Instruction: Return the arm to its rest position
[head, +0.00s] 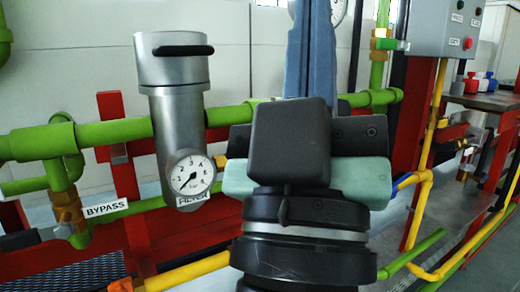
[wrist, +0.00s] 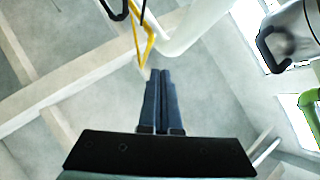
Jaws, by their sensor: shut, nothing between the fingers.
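My gripper (wrist: 160,75) shows in the wrist view with its two long blue fingers side by side and closed, nothing between them. It points up toward the ceiling area, with yellow and white pipes beyond the tips. In the head view my gripper (head: 314,15) rises at the centre, its blue fingers pointing up and their tips close to or past the top edge. My dark wrist hides part of the green pipe and red frame behind it.
A grey filter housing (head: 180,110) with a black handle and a pressure gauge (head: 191,178) stands left of my arm. Green pipes (head: 110,132), a red post (head: 120,170) and a yellow pipe (head: 420,205) surround it. A grey control box (head: 450,28) hangs upper right.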

